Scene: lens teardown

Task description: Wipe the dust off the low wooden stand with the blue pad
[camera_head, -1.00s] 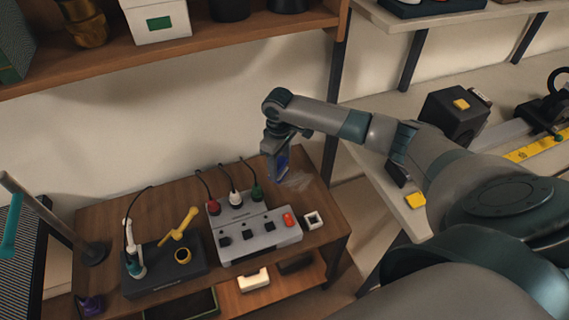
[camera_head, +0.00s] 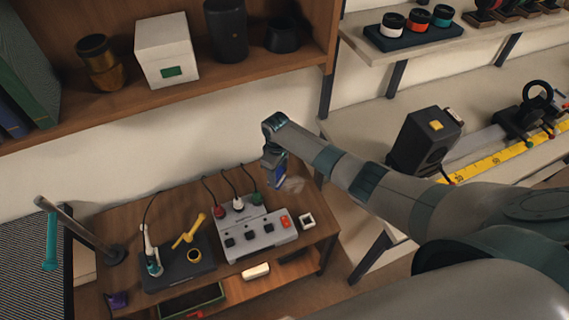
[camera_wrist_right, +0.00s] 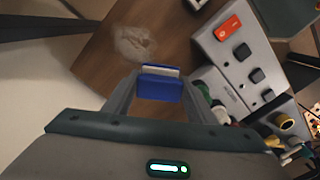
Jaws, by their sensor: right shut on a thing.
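The low wooden stand (camera_head: 124,225) is in the lower left of the head view, with a brown top. A pale grey dust patch (camera_head: 293,184) lies near its back right corner; the right wrist view also shows the dust (camera_wrist_right: 133,43) on the wood. My right gripper (camera_head: 276,165) is over the stand's back right part, shut on the blue pad (camera_wrist_right: 160,84), which has a pale strip along one edge. The pad is just beside the dust; I cannot tell whether it touches the wood. My left gripper is not in view.
A grey switch box (camera_head: 258,236) with several plugs stands close to the dust. A small white square piece (camera_head: 307,220) is right of it. A dark tray (camera_head: 182,265) with a soldering iron and yellow tool is further left. A lamp-like post (camera_head: 85,235) stands at the left.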

